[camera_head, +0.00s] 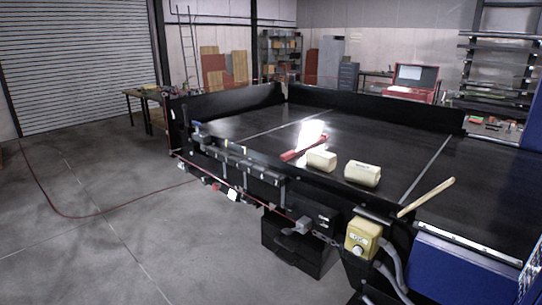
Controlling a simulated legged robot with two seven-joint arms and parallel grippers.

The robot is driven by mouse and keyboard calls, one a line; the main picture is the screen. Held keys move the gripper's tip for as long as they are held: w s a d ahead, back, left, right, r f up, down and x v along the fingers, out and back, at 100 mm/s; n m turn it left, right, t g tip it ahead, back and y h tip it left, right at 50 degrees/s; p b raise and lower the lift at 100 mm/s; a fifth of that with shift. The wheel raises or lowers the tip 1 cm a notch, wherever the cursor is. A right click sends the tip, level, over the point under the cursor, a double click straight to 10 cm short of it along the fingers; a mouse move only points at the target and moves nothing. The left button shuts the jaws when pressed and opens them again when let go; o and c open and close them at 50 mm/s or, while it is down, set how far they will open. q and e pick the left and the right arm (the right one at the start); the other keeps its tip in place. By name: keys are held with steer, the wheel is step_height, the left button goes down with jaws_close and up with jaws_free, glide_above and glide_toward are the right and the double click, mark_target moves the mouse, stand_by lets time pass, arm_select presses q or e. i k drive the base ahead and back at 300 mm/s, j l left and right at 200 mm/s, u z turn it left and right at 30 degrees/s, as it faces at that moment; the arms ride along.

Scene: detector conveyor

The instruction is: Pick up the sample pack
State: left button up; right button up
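Two cream, rounded block-like packs lie side by side on the black conveyor bed near its front edge, a left pack (321,161) and a right pack (362,175). I cannot tell which of them is the sample pack. A small gap shows between them, and both are uncovered. Neither of my grippers is in view.
A red tool-like object (303,149) lies just left of the packs on the black conveyor (255,122). A pale stick (427,197) slants up at the front edge, above a yellow control box (362,238). Raised black walls bound the far side. Floor at left is mostly clear.

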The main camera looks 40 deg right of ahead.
mark_target(324, 160)
steer(key=i+z, duration=0.2)
steer(key=i, duration=0.25)
steer(key=i+j+z, duration=0.15)
steer(key=i, duration=0.3)
